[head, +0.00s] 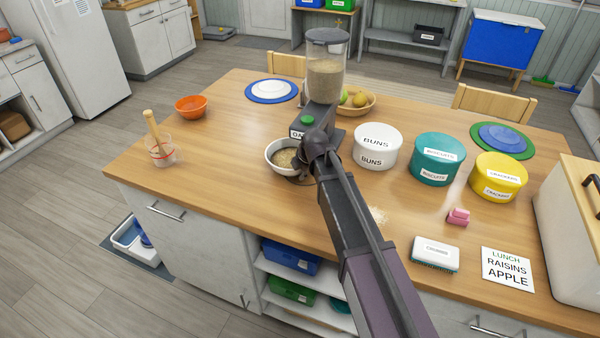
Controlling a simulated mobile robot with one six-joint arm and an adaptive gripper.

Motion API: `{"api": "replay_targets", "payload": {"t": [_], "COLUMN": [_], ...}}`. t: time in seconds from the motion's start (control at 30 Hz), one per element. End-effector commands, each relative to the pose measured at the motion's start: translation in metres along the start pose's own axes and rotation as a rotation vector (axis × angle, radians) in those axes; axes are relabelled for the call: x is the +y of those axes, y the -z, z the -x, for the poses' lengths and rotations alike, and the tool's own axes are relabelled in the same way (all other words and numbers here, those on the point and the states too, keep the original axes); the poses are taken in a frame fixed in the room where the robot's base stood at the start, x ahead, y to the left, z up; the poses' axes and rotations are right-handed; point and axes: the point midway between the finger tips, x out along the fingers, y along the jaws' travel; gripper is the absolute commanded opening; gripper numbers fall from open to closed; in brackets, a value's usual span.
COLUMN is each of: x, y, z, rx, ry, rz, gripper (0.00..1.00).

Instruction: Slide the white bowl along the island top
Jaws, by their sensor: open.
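The white bowl (272,149) stands upright on the wooden island top (220,205), left of the middle, with brownish grain-like food inside. My gripper (303,176) is at the bowl's right side, at the end of my arm reaching in from the lower right. My wrist hides the bowl's right edge and most of the fingers. I cannot tell whether the fingers touch the bowl.
A dispenser (326,80) stands just behind the bowl. The buns tub (377,148) is to the right, with teal and yellow tubs beyond. A measuring cup (162,154) and an orange bowl (190,107) stand left. The top's front left is clear.

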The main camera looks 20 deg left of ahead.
Motion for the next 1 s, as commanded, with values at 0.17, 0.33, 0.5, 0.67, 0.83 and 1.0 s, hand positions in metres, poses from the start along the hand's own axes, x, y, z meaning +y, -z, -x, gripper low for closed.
{"api": "replay_targets", "payload": {"t": [0.17, 0.33, 0.5, 0.67, 0.83, 1.0], "x": [-0.0002, 0.0, 0.0001, 0.0001, 0.0001, 0.0003], "y": [-0.0001, 0.0, 0.0, 0.0001, 0.0001, 0.0002], "z": [-0.0075, -0.008, -0.0077, -0.0077, -0.0078, -0.0079], "rx": [0.0, 0.0, 0.0, 0.0, 0.0, 0.0], "ry": [0.0, 0.0, 0.0, 0.0, 0.0, 0.0], "rz": [0.0, 0.0, 0.0, 0.0, 0.0, 0.0], "gripper": [0.45, 0.45, 0.45, 0.07, 0.0, 0.0]}}
